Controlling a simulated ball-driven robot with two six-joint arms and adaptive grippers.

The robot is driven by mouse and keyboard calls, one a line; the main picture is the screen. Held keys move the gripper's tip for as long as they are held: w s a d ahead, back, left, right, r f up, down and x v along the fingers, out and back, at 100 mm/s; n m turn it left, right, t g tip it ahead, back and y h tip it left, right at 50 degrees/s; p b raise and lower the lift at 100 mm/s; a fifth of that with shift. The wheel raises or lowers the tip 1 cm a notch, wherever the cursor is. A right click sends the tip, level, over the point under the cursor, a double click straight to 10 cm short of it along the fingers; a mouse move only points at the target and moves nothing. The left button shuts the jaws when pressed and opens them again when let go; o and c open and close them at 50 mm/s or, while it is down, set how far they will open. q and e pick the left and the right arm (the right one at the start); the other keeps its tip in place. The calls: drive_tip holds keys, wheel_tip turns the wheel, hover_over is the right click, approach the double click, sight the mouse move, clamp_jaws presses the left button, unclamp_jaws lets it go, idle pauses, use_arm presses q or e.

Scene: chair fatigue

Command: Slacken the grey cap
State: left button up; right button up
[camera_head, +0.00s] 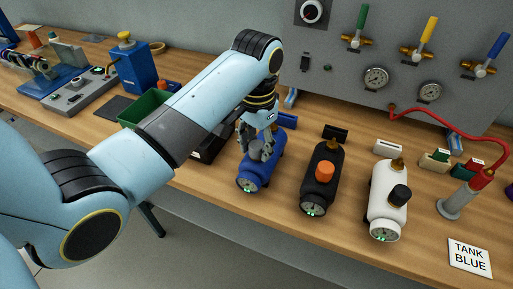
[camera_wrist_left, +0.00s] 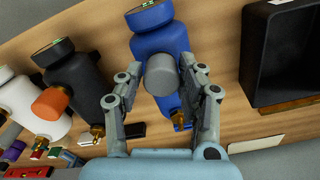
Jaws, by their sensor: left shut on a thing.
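The grey cap (camera_wrist_left: 161,76) sits on the side of the blue tank (camera_wrist_left: 160,42), which lies on the wooden bench. My left gripper (camera_wrist_left: 166,84) is shut on the grey cap, with one finger on each side of it. In the head view the left gripper (camera_head: 259,144) reaches down onto the blue tank (camera_head: 250,177), and its fingers partly hide the cap. My right gripper is in neither view.
A black tank with an orange cap (camera_head: 325,169) and a white tank with a black cap (camera_head: 399,194) lie to the right. A "TANK BLUE" card (camera_head: 469,257) lies near the front edge. A black open box (camera_wrist_left: 284,55) stands close beside the blue tank. A red hose (camera_head: 435,114) hangs from the panel.

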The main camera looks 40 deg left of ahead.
use_arm(q)
drive_tip(key=shift+w+a, duration=0.1)
drive_tip(key=n, duration=0.4)
drive_tip(key=shift+r, duration=0.1)
drive_tip(key=shift+n, duration=2)
drive_tip(key=n, duration=0.4)
drive_tip(key=shift+w+a, duration=0.1)
drive_tip(key=o, duration=1.1)
